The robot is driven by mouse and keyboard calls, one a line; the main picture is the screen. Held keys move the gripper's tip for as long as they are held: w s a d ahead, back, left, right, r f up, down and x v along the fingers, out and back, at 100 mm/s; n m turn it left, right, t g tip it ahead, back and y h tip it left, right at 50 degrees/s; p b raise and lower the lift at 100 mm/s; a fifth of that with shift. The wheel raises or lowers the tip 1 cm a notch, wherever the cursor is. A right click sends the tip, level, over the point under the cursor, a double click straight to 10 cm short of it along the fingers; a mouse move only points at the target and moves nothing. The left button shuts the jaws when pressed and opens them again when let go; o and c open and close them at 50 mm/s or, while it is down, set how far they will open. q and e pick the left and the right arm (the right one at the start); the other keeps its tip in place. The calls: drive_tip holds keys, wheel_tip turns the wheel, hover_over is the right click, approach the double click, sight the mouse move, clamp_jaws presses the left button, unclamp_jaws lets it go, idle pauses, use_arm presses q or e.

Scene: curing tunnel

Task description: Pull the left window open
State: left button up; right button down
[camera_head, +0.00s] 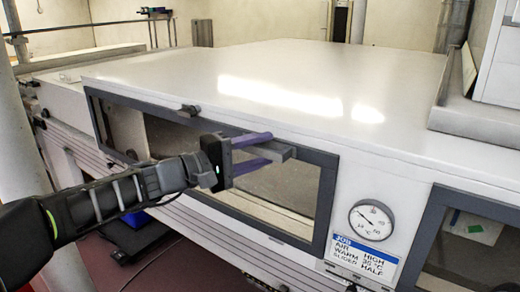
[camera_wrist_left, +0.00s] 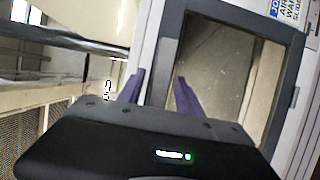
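The left window (camera_head: 300,185) is a long pane in a dark grey frame on the white tunnel's front. It looks shut, its frame lying along the front panel. A grey bar handle (camera_head: 284,152) sticks out at its top edge, right of the middle. My left gripper (camera_head: 269,148) is open, with one purple finger above the bar and one below; whether they touch it I cannot tell. My right gripper is not in view.
A small dark latch (camera_head: 189,110) sits on the top edge above the window. A round gauge (camera_head: 371,220) and a blue-white sign (camera_head: 361,258) are right of it. A second dark-framed window (camera_head: 437,222) is at far right. The white top (camera_head: 260,75) is clear.

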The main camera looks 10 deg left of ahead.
use_arm(q)
clamp_jaws()
idle(1.3)
